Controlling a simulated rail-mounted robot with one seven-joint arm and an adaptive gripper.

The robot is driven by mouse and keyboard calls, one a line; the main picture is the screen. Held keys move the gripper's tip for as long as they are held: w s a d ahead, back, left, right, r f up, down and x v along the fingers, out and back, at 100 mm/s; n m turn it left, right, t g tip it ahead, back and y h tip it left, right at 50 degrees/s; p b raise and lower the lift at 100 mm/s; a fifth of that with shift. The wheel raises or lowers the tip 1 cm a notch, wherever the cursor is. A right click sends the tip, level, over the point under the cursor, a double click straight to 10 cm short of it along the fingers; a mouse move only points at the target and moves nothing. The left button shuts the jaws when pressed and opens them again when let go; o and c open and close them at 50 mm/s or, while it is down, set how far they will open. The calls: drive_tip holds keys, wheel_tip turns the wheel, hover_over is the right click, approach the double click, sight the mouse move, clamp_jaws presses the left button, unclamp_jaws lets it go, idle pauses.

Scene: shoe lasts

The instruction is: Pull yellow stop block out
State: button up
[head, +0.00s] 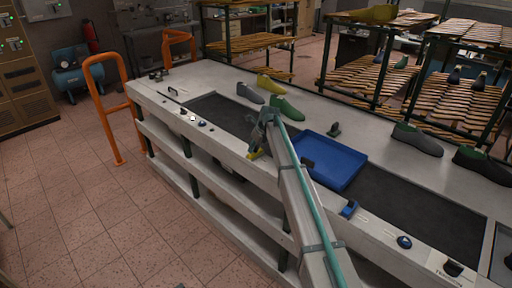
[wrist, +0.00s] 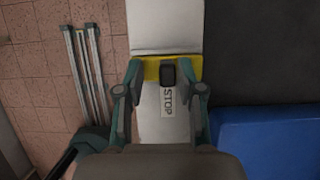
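The yellow stop block (wrist: 152,70) lies across the pale bench edge in the wrist view, with a dark upright knob (wrist: 167,72) at its middle. In the head view a bit of the yellow block (head: 255,154) shows just below my gripper (head: 262,128). In the wrist view my gripper (wrist: 166,76) is open, its two fingers wide apart, one on each side of the knob and over the block's near edge. The knob stands between the fingers with gaps on both sides. A STOP label (wrist: 167,102) lies on the bench edge between the fingers.
A blue tray (head: 327,160) sits on the dark belt (head: 400,200) right of my gripper; it also shows in the wrist view (wrist: 262,140). Several shoe lasts (head: 286,108) stand along the bench's far side. A blue device (head: 349,209) and knobs line the near edge.

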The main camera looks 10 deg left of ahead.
drive_tip(key=shift+w, duration=0.1)
drive_tip(key=shift+d+r, duration=0.1)
drive_tip(key=shift+r, duration=0.25)
drive_tip(key=v, duration=1.1)
drive_tip(key=shift+d, duration=0.15)
